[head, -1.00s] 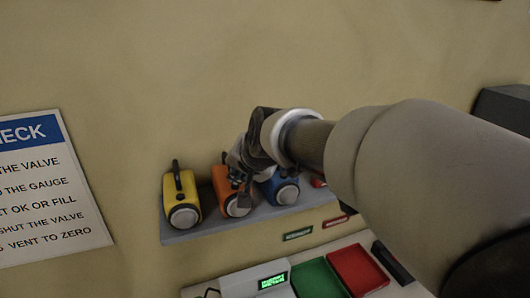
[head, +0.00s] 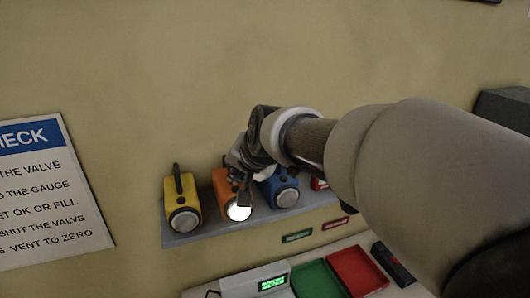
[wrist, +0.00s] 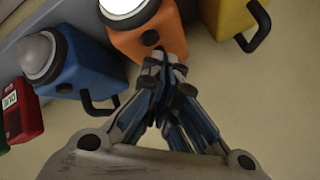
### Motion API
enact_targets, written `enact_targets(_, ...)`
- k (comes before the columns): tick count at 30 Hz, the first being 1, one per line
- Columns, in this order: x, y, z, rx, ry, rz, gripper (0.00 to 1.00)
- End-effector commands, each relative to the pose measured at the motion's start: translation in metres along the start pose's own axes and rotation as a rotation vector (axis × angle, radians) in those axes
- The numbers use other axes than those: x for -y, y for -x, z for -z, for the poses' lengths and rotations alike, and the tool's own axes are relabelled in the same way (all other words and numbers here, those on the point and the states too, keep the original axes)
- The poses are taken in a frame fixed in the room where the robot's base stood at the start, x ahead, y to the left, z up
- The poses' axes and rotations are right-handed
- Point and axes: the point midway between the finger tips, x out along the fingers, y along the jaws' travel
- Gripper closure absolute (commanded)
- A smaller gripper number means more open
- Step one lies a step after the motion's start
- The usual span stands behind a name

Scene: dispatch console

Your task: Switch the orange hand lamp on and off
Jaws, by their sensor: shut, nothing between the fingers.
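The orange hand lamp (head: 225,182) stands on the wall shelf between a yellow lamp and a blue lamp. Its round lens (head: 238,211) glows bright white. In the wrist view the orange lamp (wrist: 155,38) is at the top middle, its lit lens cut by the top edge. My gripper (head: 244,192) is shut and empty, over the top of the orange lamp. My gripper hides the lamp's handle in the head view.
The yellow lamp (head: 182,202) and the blue lamp (head: 281,187) stand close on either side, both unlit. A red device (wrist: 20,110) is beyond the blue lamp. Below the shelf (head: 205,233) are a green tray (head: 318,279), a red tray (head: 357,270) and a display box (head: 262,283).

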Motion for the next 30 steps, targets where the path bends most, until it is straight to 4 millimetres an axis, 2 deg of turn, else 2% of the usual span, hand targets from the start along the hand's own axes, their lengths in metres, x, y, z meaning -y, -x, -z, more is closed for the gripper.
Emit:
enact_targets(11,0.002,0.002,0.002,0.000,0.000,0.000,1.00)
enact_targets(24,0.024,0.032,0.024,-0.001,0.000,0.001,1.00)
enact_targets(30,0.026,0.036,0.026,0.000,0.000,0.000,1.00)
